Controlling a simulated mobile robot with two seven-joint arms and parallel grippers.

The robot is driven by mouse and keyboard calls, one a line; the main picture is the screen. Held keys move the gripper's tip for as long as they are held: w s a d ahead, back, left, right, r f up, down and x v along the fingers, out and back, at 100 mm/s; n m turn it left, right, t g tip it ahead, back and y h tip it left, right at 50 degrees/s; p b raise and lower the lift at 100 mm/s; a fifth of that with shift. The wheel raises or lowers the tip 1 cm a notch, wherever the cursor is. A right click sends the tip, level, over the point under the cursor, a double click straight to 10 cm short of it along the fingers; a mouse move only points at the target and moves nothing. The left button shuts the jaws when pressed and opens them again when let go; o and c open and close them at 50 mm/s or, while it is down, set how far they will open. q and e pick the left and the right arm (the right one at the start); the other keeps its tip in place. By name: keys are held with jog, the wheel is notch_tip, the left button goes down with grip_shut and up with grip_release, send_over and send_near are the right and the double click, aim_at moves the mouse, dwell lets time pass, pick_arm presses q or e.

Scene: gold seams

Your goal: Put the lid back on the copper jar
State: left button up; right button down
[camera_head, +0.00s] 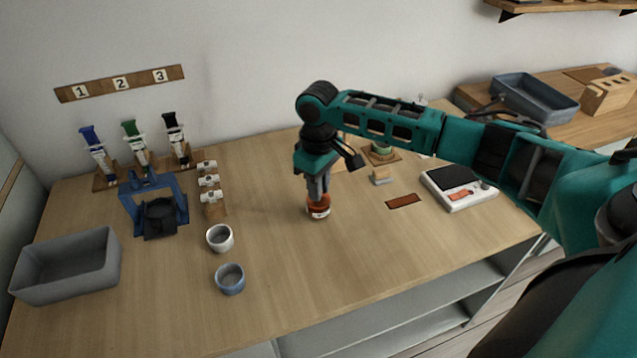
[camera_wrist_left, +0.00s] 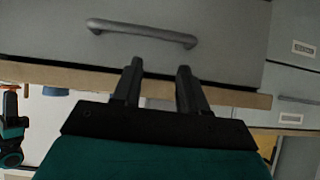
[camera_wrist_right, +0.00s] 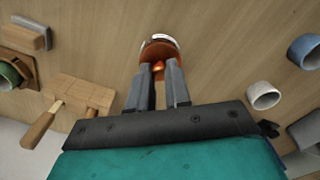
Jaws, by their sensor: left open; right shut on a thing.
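The copper jar (camera_head: 318,211), reddish-orange with a pale label, stands upright on the table near the middle. It also shows in the right wrist view (camera_wrist_right: 160,43). My right gripper (camera_head: 318,194) points down from above and is shut on the copper lid's knob (camera_wrist_right: 158,68), which shows between its fingertips. The lid is at the jar's top; I cannot tell whether it is fully seated. My left gripper (camera_wrist_left: 158,75) is open and empty, in front of a grey drawer with a handle; it is not in the head view.
A white cup (camera_head: 220,238) and a blue-grey cup (camera_head: 230,279) stand left of the jar. A grey bin (camera_head: 65,266) and a blue stand (camera_head: 153,205) are further left. A reddish-brown tile (camera_head: 404,201) and a white scale (camera_head: 459,189) lie to the right. The table front is clear.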

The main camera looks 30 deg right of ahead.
jog(key=shift+f, duration=0.2)
dwell(2.0)
jog(key=c, duration=0.5)
grip_release()
dwell(0.3)
jog(key=shift+r, duration=3.55)
grip_shut()
jog(key=shift+f, duration=0.1)
